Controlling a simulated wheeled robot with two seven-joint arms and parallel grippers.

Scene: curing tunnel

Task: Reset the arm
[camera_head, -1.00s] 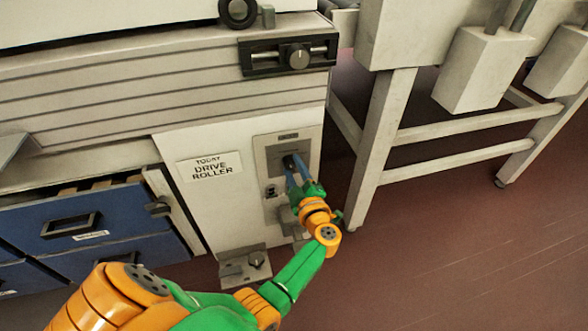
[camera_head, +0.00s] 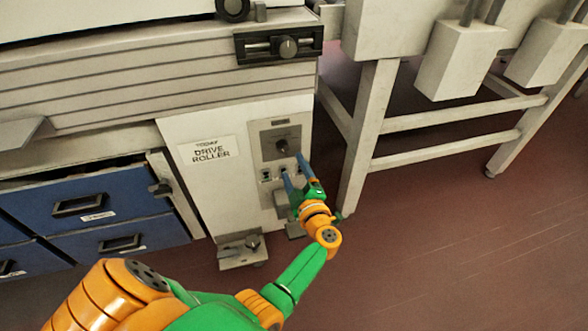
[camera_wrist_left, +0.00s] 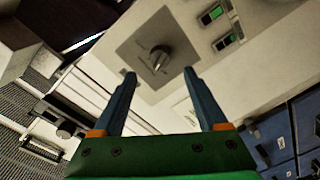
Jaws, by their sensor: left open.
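The rotary knob (camera_head: 281,146) is a dark dial on a grey plate (camera_head: 264,142) on the front of the drive roller cabinet. In the left wrist view the knob (camera_wrist_left: 159,58) stands out from its square plate, ahead of and between the fingertips. My left gripper (camera_head: 294,166) has its two blue fingers spread, just below the knob and in front of the panel. It also shows in the left wrist view (camera_wrist_left: 159,73), open with nothing between its fingers. The fingers look clear of the knob. My right gripper is not in view.
Blue drawers (camera_head: 85,203) stand left of the cabinet. A pale metal leg frame (camera_head: 366,140) stands to the right, with bare reddish floor (camera_head: 450,240) in front of it.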

